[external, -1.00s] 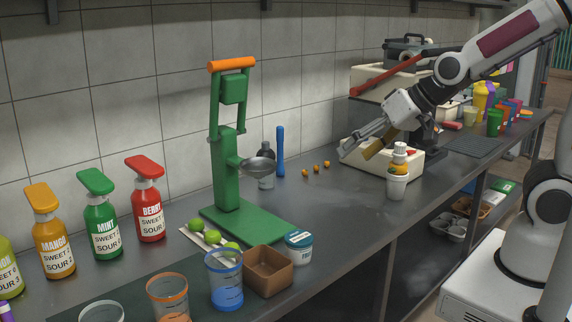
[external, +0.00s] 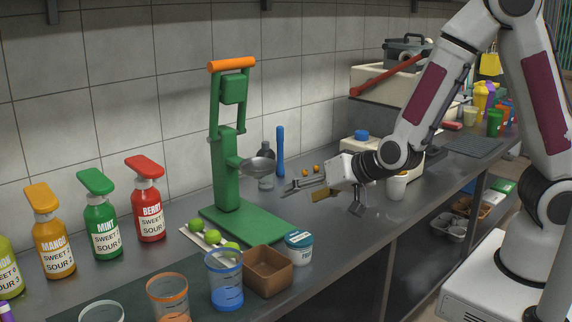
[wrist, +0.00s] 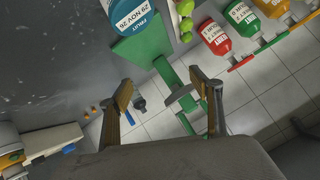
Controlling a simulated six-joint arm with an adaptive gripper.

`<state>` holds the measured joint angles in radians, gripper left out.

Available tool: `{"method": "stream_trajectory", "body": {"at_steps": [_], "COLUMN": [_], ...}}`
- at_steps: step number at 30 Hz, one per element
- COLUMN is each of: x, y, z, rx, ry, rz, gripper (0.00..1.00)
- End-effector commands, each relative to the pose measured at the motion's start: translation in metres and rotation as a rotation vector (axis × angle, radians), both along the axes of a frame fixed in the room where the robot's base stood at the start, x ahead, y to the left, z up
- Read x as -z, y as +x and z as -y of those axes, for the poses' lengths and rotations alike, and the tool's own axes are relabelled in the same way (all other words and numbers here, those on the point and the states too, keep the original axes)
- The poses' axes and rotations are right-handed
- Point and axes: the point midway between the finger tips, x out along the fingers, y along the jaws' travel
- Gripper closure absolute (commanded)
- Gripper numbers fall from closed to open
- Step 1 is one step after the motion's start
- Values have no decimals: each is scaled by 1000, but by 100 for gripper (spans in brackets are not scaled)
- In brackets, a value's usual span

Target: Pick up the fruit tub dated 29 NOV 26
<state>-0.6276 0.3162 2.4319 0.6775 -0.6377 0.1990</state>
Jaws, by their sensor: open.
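The fruit tub (external: 299,247) is a small white tub with a blue-teal lid. It stands upright on the counter beside a brown box, right of the green press base. In the wrist view the tub (wrist: 135,14) is at the top edge, partly cut off, and its label reads "FRUIT 29 NOV 26". My gripper (external: 325,197) is open and empty over the counter, behind and right of the tub, and apart from it. In the wrist view the two fingers of my gripper (wrist: 160,82) are spread, with the tub beyond their tips, up and left.
The green press (external: 229,150) stands left of my gripper, its metal cup (external: 258,167) sticking out. The brown box (external: 268,271) and a blue-rimmed cup (external: 225,280) are left of the tub. Limes (external: 210,236) lie by the press base. The counter right of the tub is clear.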

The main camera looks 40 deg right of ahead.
Motion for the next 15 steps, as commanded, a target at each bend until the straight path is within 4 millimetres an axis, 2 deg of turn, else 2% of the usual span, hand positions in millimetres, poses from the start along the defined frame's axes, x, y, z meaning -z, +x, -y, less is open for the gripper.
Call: {"method": "stream_trajectory", "body": {"at_steps": [3, 15], "x": [18, 60], "y": [0, -6], "z": [-6, -12], "rx": [24, 99], "ry": [-22, -116], "rz": [27, 164], "gripper": [36, 36]}}
